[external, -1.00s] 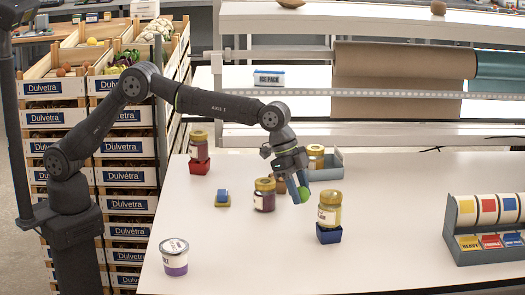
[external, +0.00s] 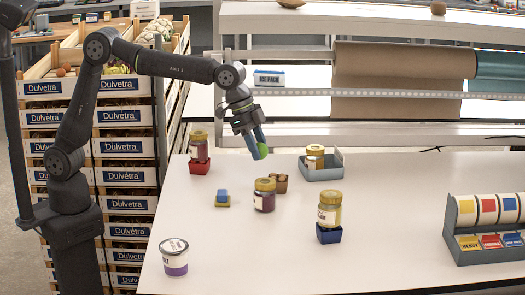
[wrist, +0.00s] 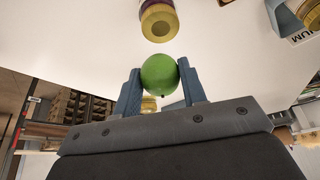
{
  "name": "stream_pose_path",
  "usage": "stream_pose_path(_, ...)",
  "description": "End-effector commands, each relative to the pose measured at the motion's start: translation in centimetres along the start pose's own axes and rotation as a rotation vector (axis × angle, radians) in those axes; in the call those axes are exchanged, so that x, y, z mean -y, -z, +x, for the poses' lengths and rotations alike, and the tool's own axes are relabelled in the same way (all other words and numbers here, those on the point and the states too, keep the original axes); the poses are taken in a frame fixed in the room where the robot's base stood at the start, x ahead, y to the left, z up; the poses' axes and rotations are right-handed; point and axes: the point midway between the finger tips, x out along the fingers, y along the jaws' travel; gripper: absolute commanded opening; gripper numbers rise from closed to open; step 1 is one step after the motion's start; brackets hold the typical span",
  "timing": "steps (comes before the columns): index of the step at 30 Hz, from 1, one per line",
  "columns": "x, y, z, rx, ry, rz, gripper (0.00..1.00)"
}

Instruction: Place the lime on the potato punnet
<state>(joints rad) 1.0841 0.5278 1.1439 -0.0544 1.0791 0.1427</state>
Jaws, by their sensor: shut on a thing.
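The green lime (external: 264,147) is held between the blue fingers of my gripper (external: 259,149), well above the white table. In the wrist view the lime (wrist: 159,74) sits between the two fingertips of my gripper (wrist: 160,80). A small brown container (external: 280,185), which looks like the potato punnet, stands on the table behind and right of a dark jar with a yellow lid (external: 265,196). That jar partly hides it. My gripper is above and a little left of this container, apart from it. I cannot make out the punnet in the wrist view.
A jar on a blue box (external: 329,217) stands front right; a jar in a grey tray (external: 325,172) stands behind. A jar on a red box (external: 199,153), a blue-and-yellow item (external: 222,198) and a white-purple tub (external: 174,257) are left. A label rack (external: 486,230) is right. The front middle is clear.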

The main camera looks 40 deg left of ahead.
Motion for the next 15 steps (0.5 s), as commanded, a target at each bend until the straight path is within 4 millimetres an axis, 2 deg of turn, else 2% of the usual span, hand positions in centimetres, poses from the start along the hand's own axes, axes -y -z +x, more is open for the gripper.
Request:
stream_pose_path(4,1.5,-1.7,-1.3,-0.002,0.012,-0.027,0.16)
stream_pose_path(7,2.4,-2.2,-1.1,0.0,0.014,-0.035,0.16)
stream_pose_path(11,4.7,-2.4,0.2,0.003,0.015,-0.039,0.16)
stream_pose_path(15,7.9,-2.5,2.3,0.002,0.015,-0.04,0.16)
